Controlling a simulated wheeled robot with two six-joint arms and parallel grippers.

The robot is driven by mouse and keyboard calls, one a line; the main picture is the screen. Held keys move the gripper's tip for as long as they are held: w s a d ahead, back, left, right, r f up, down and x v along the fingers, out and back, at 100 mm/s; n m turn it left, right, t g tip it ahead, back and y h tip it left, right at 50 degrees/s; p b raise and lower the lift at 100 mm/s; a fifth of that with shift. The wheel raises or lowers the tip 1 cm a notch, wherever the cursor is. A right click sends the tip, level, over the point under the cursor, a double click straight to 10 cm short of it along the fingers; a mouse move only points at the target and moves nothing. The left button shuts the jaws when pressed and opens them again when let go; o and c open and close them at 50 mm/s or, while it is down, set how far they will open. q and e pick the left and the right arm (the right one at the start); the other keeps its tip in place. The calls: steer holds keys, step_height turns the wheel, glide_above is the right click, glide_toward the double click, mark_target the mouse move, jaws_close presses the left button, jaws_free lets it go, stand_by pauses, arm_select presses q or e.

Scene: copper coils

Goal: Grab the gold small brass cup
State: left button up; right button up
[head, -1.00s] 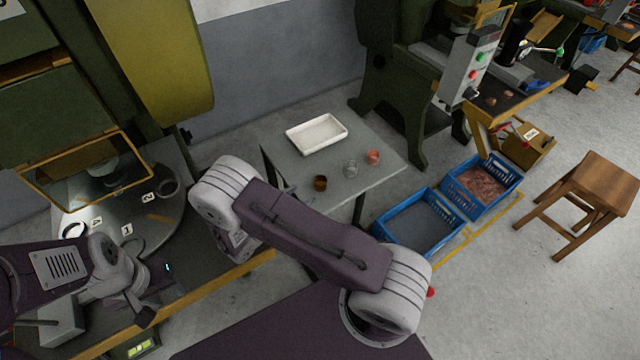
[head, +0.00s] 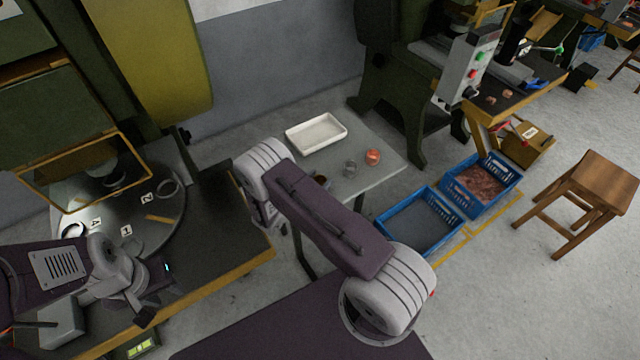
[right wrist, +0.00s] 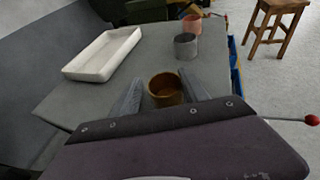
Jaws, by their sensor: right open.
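The gold brass cup (right wrist: 165,90) stands upright on the grey table (right wrist: 215,62) in the right wrist view. In the head view my right arm partly hides the cup (head: 321,181). My right gripper (right wrist: 160,80) is open, with one finger on each side of the cup in the wrist view. I cannot tell whether either finger touches it. My left gripper (head: 152,292) is at the lower left of the head view, over the dark workbench, away from the cup. Its jaws are not clear.
A grey cup (right wrist: 186,46) and a copper cup (right wrist: 192,25) stand beyond the brass cup. A white tray (right wrist: 104,54) lies at the left of the table. Blue crates (head: 380,219) stand on the floor to the right, near a wooden stool (head: 597,180).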

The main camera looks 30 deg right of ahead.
jaws_close()
steer(key=shift+r, duration=0.45)
steer(key=r, duration=0.4)
steer(key=shift+s+d, duration=0.35)
steer(key=shift+d, duration=0.05)
steer(key=s+d+r, duration=0.6)
steer(key=s+d, duration=0.1)
steer(key=shift+s+d+p, duration=0.25)
steer(key=shift+d+p, duration=0.05)
steer(key=shift+p, duration=0.1)
